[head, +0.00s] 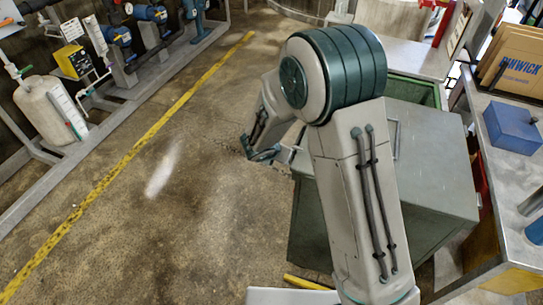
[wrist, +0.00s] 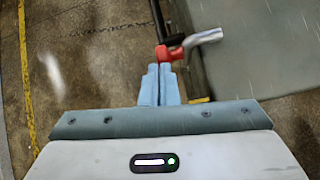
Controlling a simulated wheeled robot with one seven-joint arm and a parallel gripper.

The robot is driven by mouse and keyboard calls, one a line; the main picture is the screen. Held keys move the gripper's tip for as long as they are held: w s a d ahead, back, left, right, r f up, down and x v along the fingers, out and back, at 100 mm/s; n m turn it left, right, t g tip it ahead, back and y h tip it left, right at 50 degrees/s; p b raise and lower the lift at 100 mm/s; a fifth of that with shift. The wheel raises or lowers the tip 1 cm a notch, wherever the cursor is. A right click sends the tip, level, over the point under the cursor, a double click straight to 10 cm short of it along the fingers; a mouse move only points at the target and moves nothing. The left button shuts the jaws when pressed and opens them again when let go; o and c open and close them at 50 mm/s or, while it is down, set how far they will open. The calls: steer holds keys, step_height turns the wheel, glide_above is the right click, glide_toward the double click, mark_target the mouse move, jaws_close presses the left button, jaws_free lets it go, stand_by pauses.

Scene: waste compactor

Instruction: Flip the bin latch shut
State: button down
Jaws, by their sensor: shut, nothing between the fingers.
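The grey-green metal bin (head: 440,165) stands right of centre in the head view, partly hidden behind my arm. Its edge and side (wrist: 262,50) fill the right of the wrist view. The latch (wrist: 203,38) has a bent silver lever with a red base and lies just beyond my fingertips. A black rod (wrist: 157,18) runs up from it. My gripper (wrist: 160,70) is shut and empty, its two blue fingers together. The tips are at or very near the red part; I cannot tell if they touch. In the head view my gripper (head: 262,155) is beside the bin's left side.
A metal table (head: 510,215) with a blue box (head: 511,128) stands at the right. A white tank (head: 50,110) and pipes line the left wall. A yellow floor line (head: 130,163) crosses the left. The concrete floor left of the bin is clear.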

steer(key=shift+w+d+r, duration=0.2)
steer(key=shift+w+r, duration=0.1)
steer(key=shift+w, duration=0.1)
stand_by(0.3)
steer(key=s+a+r, duration=0.2)
steer(key=s+r, duration=0.2)
steer(key=r, duration=0.6)
steer(key=shift+s+a+r, duration=0.2)
steer(key=shift+s+a, duration=0.05)
steer(key=shift+a, duration=0.15)
